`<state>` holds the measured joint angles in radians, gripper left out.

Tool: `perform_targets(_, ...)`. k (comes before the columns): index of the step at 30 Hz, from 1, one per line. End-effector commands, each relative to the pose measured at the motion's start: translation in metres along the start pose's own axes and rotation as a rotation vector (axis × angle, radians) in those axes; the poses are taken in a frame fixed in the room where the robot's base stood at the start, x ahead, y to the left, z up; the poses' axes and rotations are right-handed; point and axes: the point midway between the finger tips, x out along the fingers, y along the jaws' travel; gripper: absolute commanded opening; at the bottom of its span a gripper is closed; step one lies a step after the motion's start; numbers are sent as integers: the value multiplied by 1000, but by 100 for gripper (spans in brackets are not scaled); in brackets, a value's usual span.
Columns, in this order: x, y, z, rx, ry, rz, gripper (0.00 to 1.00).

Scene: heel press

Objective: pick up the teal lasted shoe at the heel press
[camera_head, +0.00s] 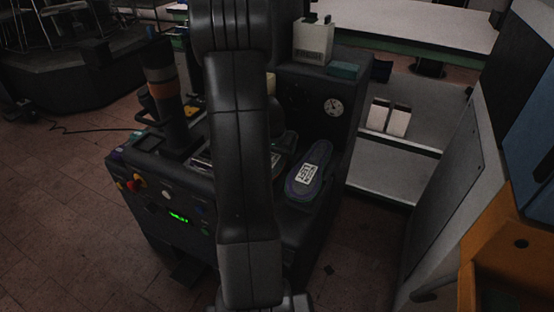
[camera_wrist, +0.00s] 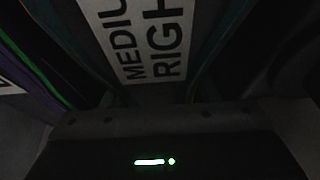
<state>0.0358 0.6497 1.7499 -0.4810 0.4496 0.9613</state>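In the wrist view, a white label reading "MEDIU…" and "RIGH…" (camera_wrist: 150,40) fills the upper middle, close to the camera. It lies on a dark surface with teal edges, which looks like the teal lasted shoe (camera_wrist: 212,45). My gripper (camera_wrist: 155,130) shows at the bottom as a dark body with a green light. Its fingers are too dark to make out, so its opening and any contact are unclear. In the head view my arm hides the gripper. A purple-and-green shoe form (camera_head: 308,178) with a white label lies right of my arm.
The heel press (camera_head: 175,210) has a control panel, a dark column (camera_head: 165,95) and a gauge (camera_head: 334,106). A white box (camera_head: 314,42) and small teal block (camera_head: 345,70) sit on top. A shelf (camera_head: 385,175) and large cabinet (camera_head: 450,170) stand to the right.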

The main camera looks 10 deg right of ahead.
Motion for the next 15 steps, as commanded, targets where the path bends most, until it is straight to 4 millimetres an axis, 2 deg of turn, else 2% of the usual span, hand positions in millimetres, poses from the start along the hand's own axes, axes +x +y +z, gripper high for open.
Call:
perform_targets(8,-3,0,-2,0,3,-1,23)
perform_targets(11,-11,-1,-6,1,5,-3,23)
perform_targets(15,-34,-1,-16,2,7,-4,23)
